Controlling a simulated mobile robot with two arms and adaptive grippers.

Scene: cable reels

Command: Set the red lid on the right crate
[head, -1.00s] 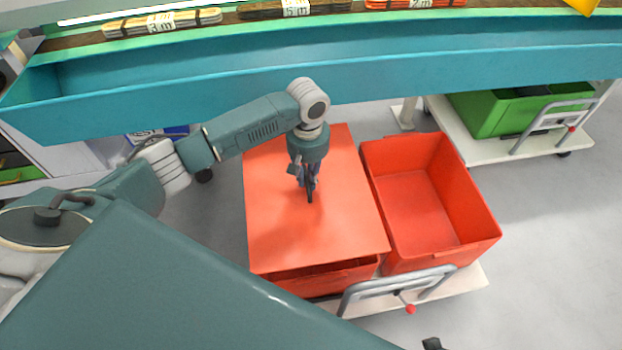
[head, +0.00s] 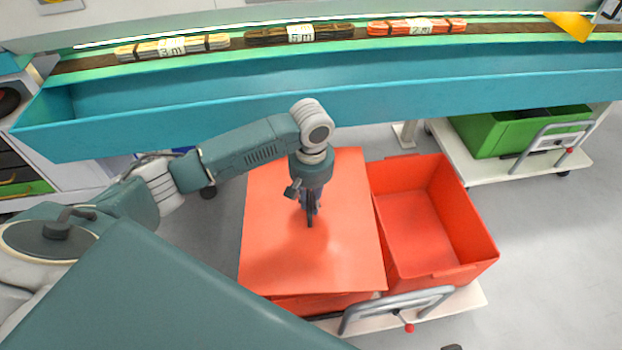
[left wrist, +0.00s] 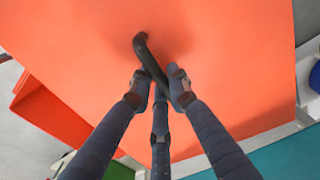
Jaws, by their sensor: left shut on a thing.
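The red lid (head: 285,262) is a flat sheet above the left crate (head: 325,303), hiding most of that crate. My left gripper (head: 310,216) points down at the lid's middle. In the left wrist view its fingers (left wrist: 160,86) are shut on the lid's dark bar handle (left wrist: 148,58). The lid is a little askew to the crate, and its right edge is close to the right crate's near rim. The right crate (head: 470,215) is red, open at the top and empty, just right of the lid. My right gripper is not in view.
Both crates stand on a white trolley (head: 465,300) with a grey handle (head: 395,303). A long teal trough (head: 450,88) runs behind my left arm, with cable bundles on the shelf beyond. A green crate (head: 500,132) is on another trolley at the back right. Grey floor is clear at right.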

